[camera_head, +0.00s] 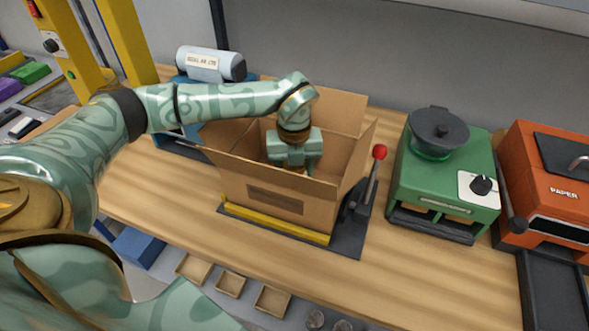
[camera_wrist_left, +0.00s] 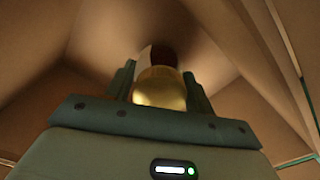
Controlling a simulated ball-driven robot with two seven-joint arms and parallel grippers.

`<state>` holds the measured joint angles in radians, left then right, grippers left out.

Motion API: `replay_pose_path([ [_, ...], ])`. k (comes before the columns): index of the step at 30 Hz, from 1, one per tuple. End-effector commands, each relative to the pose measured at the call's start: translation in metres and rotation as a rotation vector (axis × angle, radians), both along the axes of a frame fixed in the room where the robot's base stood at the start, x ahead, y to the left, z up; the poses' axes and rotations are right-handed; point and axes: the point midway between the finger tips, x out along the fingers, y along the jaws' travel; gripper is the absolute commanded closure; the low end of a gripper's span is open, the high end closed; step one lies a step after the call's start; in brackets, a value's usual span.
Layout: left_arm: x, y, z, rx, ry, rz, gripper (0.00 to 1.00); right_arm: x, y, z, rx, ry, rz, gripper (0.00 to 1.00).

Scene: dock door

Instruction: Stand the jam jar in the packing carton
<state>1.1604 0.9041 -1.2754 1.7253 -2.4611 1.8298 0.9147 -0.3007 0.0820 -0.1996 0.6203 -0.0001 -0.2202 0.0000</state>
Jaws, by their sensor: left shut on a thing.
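The packing carton (camera_head: 262,200) is an open brown cardboard box standing on the wooden bench, with its flaps raised. My left gripper (camera_head: 294,164) reaches down into it from above, and the carton's front wall hides its fingertips. In the left wrist view, the left gripper (camera_wrist_left: 158,92) is shut on the jam jar. The jar's gold lid (camera_wrist_left: 160,90) lies between the fingers, with its dark red body (camera_wrist_left: 163,56) beyond. Brown carton walls surround it. I cannot tell whether the jar touches the carton floor. My right gripper is not in view.
The carton rests on a dark plate with a yellow bar (camera_head: 275,224) in front and a red-knobbed lever (camera_head: 379,153) at its right. A green scale-like machine (camera_head: 445,180) and an orange machine (camera_head: 550,180) stand further right. A labelled roll (camera_head: 210,65) is behind left.

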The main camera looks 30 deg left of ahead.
Motion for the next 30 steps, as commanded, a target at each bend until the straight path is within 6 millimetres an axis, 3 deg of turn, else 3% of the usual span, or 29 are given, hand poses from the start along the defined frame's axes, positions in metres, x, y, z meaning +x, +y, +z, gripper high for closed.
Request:
replay_pose_path([
  [7, 0.0, 0.0, -0.002, 0.0, -0.001, 0.0, 0.83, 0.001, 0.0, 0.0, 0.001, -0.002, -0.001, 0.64],
  [8, 0.0, 0.0, -0.002, 0.001, -0.001, 0.0, 0.38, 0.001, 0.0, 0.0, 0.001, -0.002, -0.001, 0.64],
  [9, 0.0, 0.0, -0.002, 0.001, -0.001, 0.0, 0.27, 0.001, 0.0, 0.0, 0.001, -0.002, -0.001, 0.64],
  [10, 0.0, 0.0, -0.002, 0.001, -0.001, 0.0, 0.25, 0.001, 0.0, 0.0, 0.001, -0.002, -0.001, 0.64],
  [20, 0.0, 0.0, 0.004, 0.001, -0.002, 0.0, 0.25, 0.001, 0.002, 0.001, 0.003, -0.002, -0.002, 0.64],
  [23, 0.001, 0.001, 0.019, 0.0, -0.005, 0.0, 0.25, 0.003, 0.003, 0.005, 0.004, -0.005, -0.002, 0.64],
  [30, 0.001, 0.0, 0.077, 0.0, -0.006, 0.0, 0.25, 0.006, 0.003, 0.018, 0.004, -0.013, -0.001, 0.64],
])
